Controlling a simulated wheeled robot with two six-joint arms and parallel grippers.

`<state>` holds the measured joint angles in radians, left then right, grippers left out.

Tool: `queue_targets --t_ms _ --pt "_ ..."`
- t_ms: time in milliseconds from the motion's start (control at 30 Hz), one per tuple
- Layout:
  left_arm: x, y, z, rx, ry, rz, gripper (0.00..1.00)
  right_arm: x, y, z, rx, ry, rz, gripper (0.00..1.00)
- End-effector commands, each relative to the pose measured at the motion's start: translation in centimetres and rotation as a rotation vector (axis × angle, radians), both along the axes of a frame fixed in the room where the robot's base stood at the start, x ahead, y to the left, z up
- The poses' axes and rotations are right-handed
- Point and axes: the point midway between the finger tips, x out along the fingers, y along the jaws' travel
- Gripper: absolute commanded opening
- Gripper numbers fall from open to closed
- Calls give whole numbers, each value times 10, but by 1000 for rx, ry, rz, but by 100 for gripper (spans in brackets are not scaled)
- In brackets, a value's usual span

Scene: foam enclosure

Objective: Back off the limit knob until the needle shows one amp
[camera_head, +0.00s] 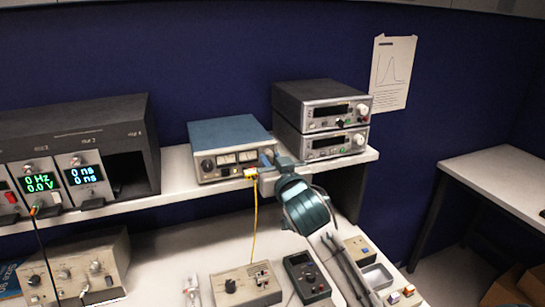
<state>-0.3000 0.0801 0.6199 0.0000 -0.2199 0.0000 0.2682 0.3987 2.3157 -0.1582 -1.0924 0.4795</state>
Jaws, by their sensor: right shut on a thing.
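A blue-topped bench supply (229,139) stands on the raised shelf. Its front panel has a dark round knob (208,164) at the left and small pale meter windows (237,158) in the middle. The needle is too small to read. My right gripper (268,162) reaches in from the lower right and is shut at the right end of this panel, on what appears to be the limit knob. The jaws hide that knob and its marks. My left gripper is not in view.
A yellow plug (250,173) with a hanging yellow cable sits just left of my right gripper. Two stacked grey instruments (322,117) stand close on the right. A rack with lit displays (84,175) is at the left. Small boxes and a meter (306,277) lie on the bench below.

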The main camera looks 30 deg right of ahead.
Motion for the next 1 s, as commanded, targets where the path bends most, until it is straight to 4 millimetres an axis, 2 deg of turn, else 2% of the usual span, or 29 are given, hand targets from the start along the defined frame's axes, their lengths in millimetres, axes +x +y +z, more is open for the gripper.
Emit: queue_targets --t_ms 300,333,433,767,867,1000 --pt "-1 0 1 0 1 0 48 0 0 0 -21 4 0 0" --pt "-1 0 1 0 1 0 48 0 0 0 -21 4 0 26" --pt "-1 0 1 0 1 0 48 0 0 0 -21 4 0 44" --pt "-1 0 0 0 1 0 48 -2 1 -1 -20 4 0 44" --pt "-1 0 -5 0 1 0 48 -12 3 -2 -21 3 1 44" --pt "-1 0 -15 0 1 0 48 -38 10 -4 -21 2 2 44"
